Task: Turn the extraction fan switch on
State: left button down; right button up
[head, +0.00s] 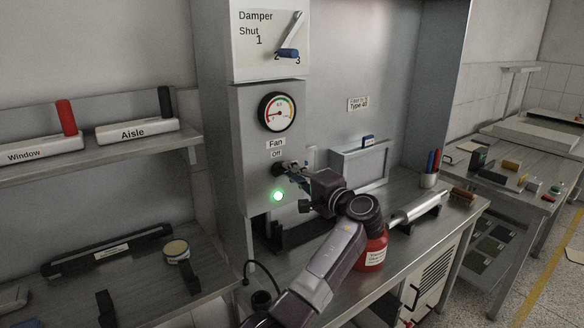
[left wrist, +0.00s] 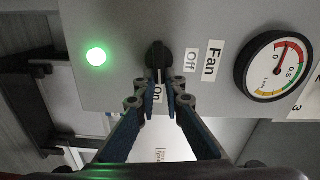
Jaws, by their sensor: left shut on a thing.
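The extraction fan switch is a black rotary knob (head: 278,168) on the grey panel, below the "Fan" label (head: 276,143) and "Off" label (head: 276,154). In the left wrist view the knob (left wrist: 157,56) has its narrow grip and white mark turned toward the "On" label (left wrist: 157,93). My left gripper (head: 288,170) is at the panel, its fingertips (left wrist: 161,84) closed on the knob's grip from both sides. The fingers partly hide the grip. The green lamp (head: 278,196) below the knob is lit; it also shows in the left wrist view (left wrist: 96,56). My right gripper is out of view.
A round gauge (head: 277,112) sits above the switch, and a damper lever (head: 290,38) above that. A red bottle (head: 371,252) stands on the bench by my left arm. Shelves with "Window" (head: 38,150) and "Aisle" (head: 135,132) holders are at the left.

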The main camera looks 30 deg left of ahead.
pick_arm(q)
jog(key=shift+a+m, duration=0.1)
jog(key=shift+m, duration=0.5)
jog(key=shift+f, duration=0.1)
jog(key=c, duration=2)
grip_release()
jog(key=shift+a, duration=0.2)
jog(key=v, duration=1.2)
jog(key=shift+f, duration=0.1)
